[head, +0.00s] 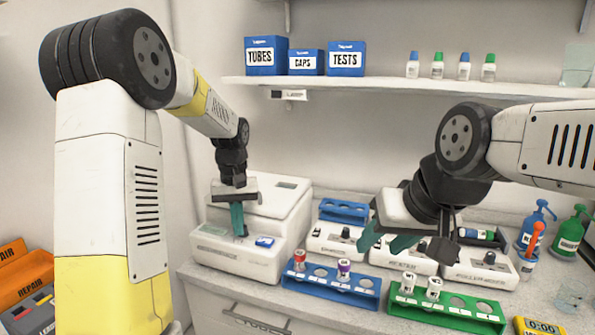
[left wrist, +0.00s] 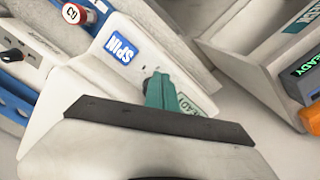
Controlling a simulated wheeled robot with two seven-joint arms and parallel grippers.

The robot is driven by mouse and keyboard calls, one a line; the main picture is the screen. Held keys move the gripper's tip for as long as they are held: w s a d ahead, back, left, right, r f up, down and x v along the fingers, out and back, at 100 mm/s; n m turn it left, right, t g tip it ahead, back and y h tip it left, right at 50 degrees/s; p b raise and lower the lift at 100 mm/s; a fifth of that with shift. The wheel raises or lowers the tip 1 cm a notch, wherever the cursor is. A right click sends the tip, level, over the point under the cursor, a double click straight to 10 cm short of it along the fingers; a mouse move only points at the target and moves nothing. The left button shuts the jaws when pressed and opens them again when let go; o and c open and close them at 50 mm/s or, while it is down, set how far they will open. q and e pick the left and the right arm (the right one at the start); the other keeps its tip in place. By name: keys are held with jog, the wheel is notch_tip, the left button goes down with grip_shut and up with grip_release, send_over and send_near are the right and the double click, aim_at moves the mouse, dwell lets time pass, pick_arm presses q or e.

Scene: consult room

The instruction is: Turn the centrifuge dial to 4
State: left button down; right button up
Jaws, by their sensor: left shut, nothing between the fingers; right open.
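The centrifuge (head: 212,259) is a white box on the counter, with a blue button plate (head: 264,241) on its front. In the left wrist view this blue plate (left wrist: 122,49) reads SPIN. My left gripper (head: 240,233) is shut and empty, its teal fingers pointing down at the centrifuge's front panel. In the left wrist view the closed fingers (left wrist: 158,92) lie beside SPIN and partly cover a teal READY label. The dial is not clearly seen; a dark bit shows beside the fingertips, and I cannot tell whether they touch it. My right gripper (head: 388,242) is open above the small devices.
A blue rack (head: 330,286) with capped tubes stands in front of the centrifuge's right side, and a green rack (head: 447,309) further right. Small white devices with black knobs (head: 487,268) stand behind them. Pump bottles (head: 570,232) are at the right. A shelf (head: 390,88) runs above.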

pick_arm(q)
jog(key=shift+w+d, duration=0.1)
jog(key=shift+d, duration=0.25)
dwell(0.3)
jog(key=shift+w+d, duration=0.2)
jog(key=shift+d, duration=0.55)
dwell(0.4)
jog(key=shift+s+d, duration=0.15)
jog(key=shift+s, duration=0.1)
notch_tip(320, 180, up, 6)
dwell(0.3)
jog(key=shift+s, duration=0.1)
